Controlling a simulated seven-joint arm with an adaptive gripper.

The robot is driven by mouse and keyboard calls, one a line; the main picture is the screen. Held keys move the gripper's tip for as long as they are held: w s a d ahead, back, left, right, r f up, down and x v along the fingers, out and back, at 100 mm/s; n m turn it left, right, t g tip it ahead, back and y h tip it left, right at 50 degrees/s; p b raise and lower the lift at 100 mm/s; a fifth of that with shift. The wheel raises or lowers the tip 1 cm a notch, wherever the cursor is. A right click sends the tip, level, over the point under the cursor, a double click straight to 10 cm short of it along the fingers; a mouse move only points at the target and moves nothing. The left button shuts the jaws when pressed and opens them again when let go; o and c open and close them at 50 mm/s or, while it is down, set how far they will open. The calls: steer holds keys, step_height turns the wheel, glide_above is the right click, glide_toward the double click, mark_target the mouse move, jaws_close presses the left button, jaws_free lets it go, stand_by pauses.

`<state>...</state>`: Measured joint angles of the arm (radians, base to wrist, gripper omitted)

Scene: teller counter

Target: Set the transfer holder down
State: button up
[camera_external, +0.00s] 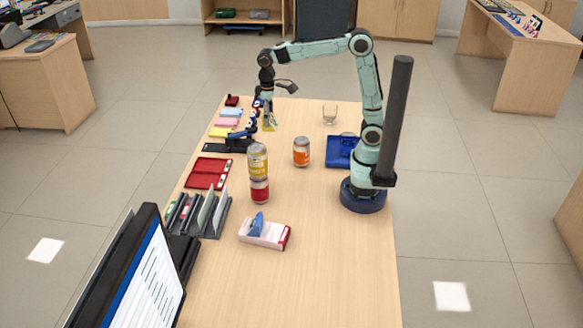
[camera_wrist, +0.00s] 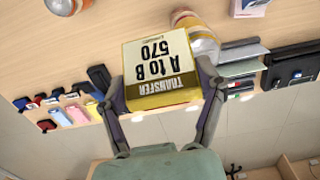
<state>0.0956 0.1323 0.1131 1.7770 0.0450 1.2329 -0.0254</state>
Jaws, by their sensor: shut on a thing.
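The transfer holder is a yellow block with a pale label reading "TRANSFER A to B 570", seen upside down in the wrist view (camera_wrist: 160,65). My gripper (camera_wrist: 163,92) has one finger on each side of it and is shut on it. In the external view, my gripper (camera_external: 265,98) is over the far left part of the counter (camera_external: 320,260), with the yellow holder (camera_external: 269,123) below it. The holder is small there and partly hidden by my gripper. I cannot tell whether its underside touches the counter.
Coloured pads (camera_external: 228,122) and a black stand (camera_external: 228,146) line the left edge. A red tray (camera_external: 208,173) lies nearer. The counter's near right is clear.

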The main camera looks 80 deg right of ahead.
step_height(320, 180, up, 5)
steer(key=shift+r, duration=0.1)
glide_above(273, 179)
step_height(273, 179, down, 33)
steer(key=shift+s+r, duration=0.1)
steer(key=shift+r, duration=0.05)
stand_by(0.4)
steer(key=o, duration=1.2)
steer(key=shift+c, duration=0.2)
